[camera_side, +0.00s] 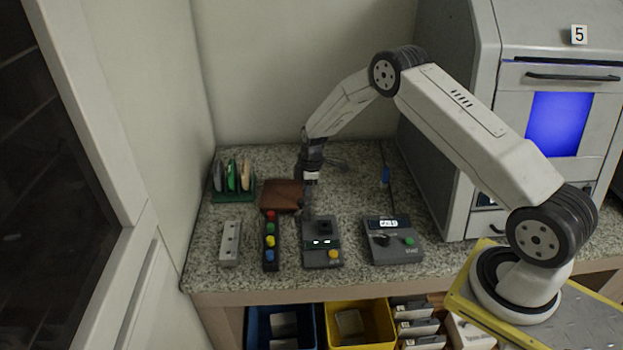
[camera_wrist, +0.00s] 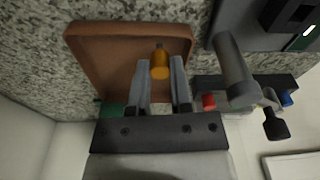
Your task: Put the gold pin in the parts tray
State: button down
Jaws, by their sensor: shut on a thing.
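The gold pin (camera_wrist: 160,64) is held between the two fingertips of my gripper (camera_wrist: 162,78) in the wrist view. My gripper is shut on it. The brown square tray (camera_wrist: 112,58), shallow with a raised rim, lies behind the pin in that view, so the pin shows against its floor. The pin's height above the tray cannot be told. In the side view, the tray (camera_side: 281,191) lies on the speckled counter, and my gripper (camera_side: 307,208) points down at its right side. The pin cannot be made out there.
In front of the tray stand a grey block with holes (camera_side: 231,238), a coloured-button box (camera_side: 271,256) and a display box (camera_side: 322,258). A second display box (camera_side: 391,253) stands right. A green rack with discs (camera_side: 232,195) is left of the tray. A large machine (camera_side: 470,120) stands right.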

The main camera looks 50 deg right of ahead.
jog(key=shift+f, duration=0.65)
jog(key=shift+f, duration=0.15)
jog(key=c, duration=0.5)
grip_release()
jog(key=shift+c, duration=0.2)
notch_tip(320, 180, up, 12)
jog(key=d, duration=0.1)
jog(key=shift+s, duration=0.45)
